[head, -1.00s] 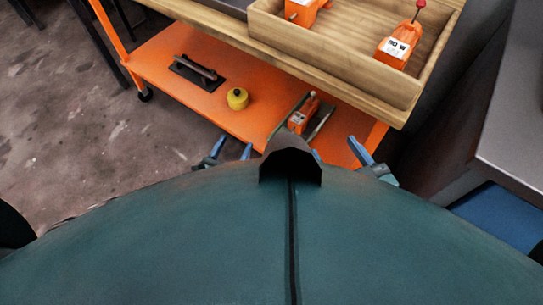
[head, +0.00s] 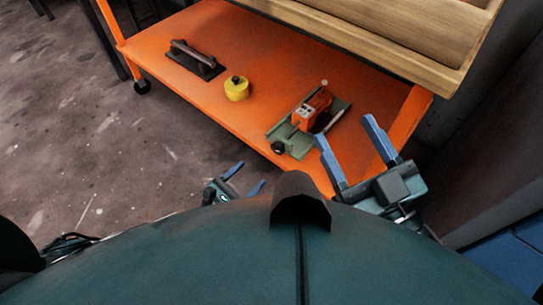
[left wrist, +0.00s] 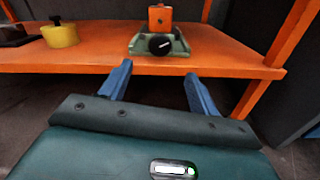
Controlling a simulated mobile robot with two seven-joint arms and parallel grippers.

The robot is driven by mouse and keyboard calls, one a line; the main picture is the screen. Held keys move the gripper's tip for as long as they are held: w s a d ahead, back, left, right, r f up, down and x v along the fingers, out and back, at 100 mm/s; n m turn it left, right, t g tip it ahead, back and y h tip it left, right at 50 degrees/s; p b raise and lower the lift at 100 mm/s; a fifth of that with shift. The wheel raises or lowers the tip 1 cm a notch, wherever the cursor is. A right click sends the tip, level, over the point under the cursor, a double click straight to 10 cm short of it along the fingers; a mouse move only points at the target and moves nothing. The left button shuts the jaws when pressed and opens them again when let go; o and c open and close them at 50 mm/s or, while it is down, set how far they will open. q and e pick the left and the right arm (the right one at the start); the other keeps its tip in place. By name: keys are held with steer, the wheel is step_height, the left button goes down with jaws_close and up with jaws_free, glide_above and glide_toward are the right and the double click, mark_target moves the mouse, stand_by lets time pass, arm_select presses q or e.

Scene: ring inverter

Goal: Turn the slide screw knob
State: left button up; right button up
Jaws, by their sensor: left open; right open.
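The slide screw knob (head: 278,148) is a black round knob on the front end of a green slide base (head: 297,144). An orange block with a pale label (head: 312,108) sits on the base. In the left wrist view the knob (left wrist: 159,44) faces me with a white mark, above and between the fingers. My left gripper (head: 246,179) is open and empty, in front of the shelf edge and apart from the knob. Its blue fingers also show in the left wrist view (left wrist: 159,84). My right gripper (head: 349,138) is open and empty, to the right of the slide base.
The slide stands on an orange shelf (head: 200,105) near its front edge. A yellow round container (head: 236,88) and a dark plate with a handle (head: 197,60) stand to the left. A wooden tray (head: 400,45) overhangs the back right, beside an orange post (head: 404,125).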

mark_target(276, 151)
arm_select(q)
steer(key=b+x, duration=0.2)
steer(key=x, duration=0.7)
steer(key=shift+w+d+f+b, duration=0.1)
steer(key=shift+w+b, duration=0.1)
steer(key=shift+b, duration=0.1)
steer(key=shift+w+d, duration=0.25)
steer(key=shift+w, duration=0.05)
arm_select(e)
steer(key=r+n+y, duration=0.1)
steer(key=r+n+t+y, duration=0.1)
steer(key=w+r+n+y, duration=0.1)
steer(key=r, duration=0.1)
steer(key=shift+d+t, duration=0.25)
steer(key=shift+t, duration=0.05)
arm_select(q)
steer(key=c, duration=1)
arm_select(e)
steer(key=shift+f, duration=0.1)
steer(key=shift+f, duration=0.1)
